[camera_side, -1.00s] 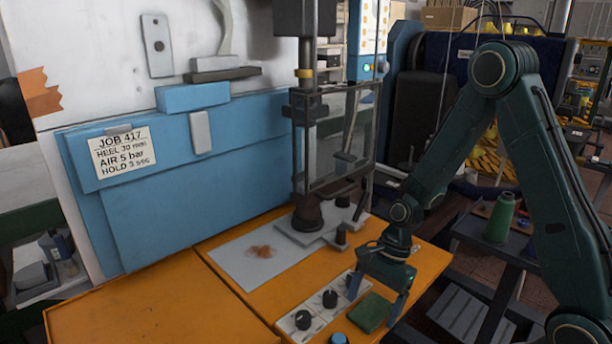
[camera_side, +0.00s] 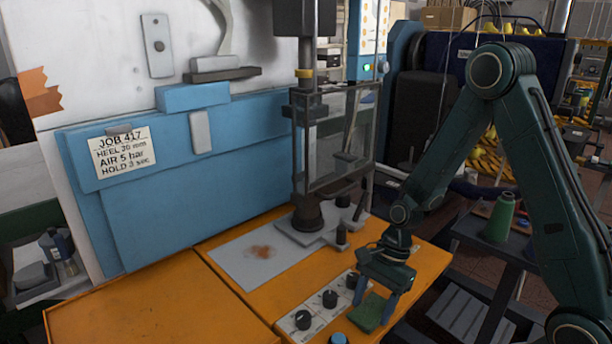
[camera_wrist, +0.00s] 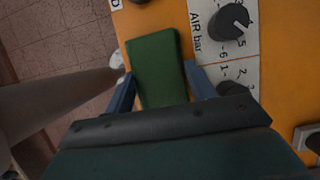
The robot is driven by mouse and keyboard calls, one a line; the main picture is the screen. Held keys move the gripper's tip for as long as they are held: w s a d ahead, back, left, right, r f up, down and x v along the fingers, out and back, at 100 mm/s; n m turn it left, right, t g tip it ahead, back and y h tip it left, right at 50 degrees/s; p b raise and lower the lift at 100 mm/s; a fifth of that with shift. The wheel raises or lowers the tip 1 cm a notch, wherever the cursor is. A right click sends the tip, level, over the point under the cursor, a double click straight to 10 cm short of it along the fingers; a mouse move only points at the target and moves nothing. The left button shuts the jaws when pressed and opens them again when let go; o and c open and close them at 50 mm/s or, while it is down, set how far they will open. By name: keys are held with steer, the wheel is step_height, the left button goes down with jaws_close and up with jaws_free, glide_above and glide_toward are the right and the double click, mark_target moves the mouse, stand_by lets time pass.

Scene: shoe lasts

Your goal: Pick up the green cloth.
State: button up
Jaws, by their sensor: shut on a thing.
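The green cloth (camera_side: 371,313) is a folded, flat oblong at the near right edge of the orange bench. My gripper (camera_side: 373,304) is directly over it, pointing down, with its blue fingers shut on the cloth's two sides. In the wrist view the cloth (camera_wrist: 156,62) lies between my gripper's fingers (camera_wrist: 159,79), and its near end is hidden behind the gripper body. I cannot tell whether the cloth is clear of the bench top.
A white control panel (camera_side: 318,316) with several black knobs is just left of the cloth. A blue button (camera_side: 339,339) is near the front. The press (camera_side: 307,210) stands behind on a grey plate (camera_side: 240,262). The orange bench (camera_side: 130,318) is bare at left.

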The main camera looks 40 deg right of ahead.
mark_target(372, 305)
steer(key=shift+r, duration=0.15)
step_height(372, 305, up, 18)
stand_by(0.9)
stand_by(0.3)
steer(key=o, duration=0.3)
steer(key=shift+c, duration=1.1)
steer(key=shift+w, duration=0.1)
